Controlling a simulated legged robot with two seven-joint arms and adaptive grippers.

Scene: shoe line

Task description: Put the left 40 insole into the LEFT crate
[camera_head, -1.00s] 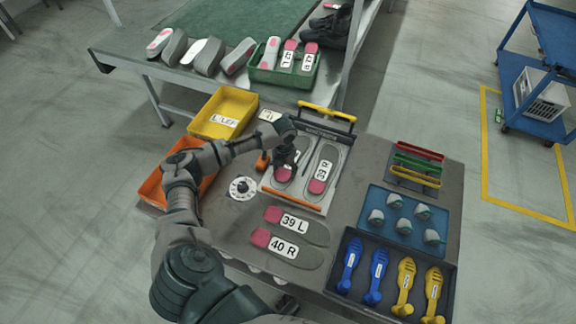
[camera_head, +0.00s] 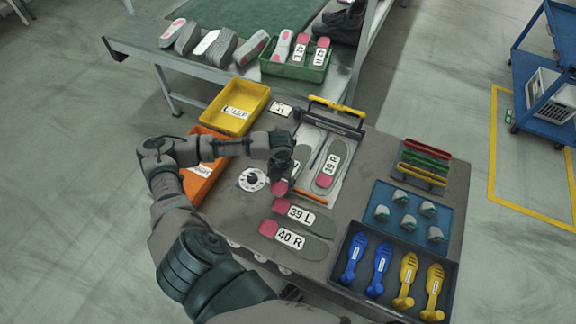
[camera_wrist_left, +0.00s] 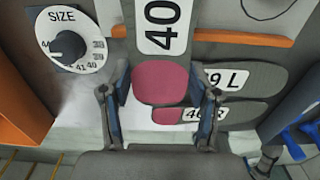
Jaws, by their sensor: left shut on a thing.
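My left gripper (camera_head: 284,178) is over the left half of the metal fixture. It is shut on the size 40 insole, a grey insole with a pink heel (camera_head: 279,188). In the left wrist view the pink heel (camera_wrist_left: 160,83) lies between the two fingers (camera_wrist_left: 162,100), and a "40" label shows above it; the letter is cut off. The heel covers the left end of the fixture's orange bar, and the gripper hides much of the insole. The LEFT crate is the yellow bin (camera_head: 237,106), at the back left. My right gripper is not in view.
An orange bin (camera_head: 203,172) stands left, partly behind my arm. A 39 R insole (camera_head: 330,168) lies in the fixture's right half. The 39 L (camera_head: 302,214) and 40 R (camera_head: 296,240) insoles lie in front. A size dial (camera_head: 252,179) sits left of the fixture.

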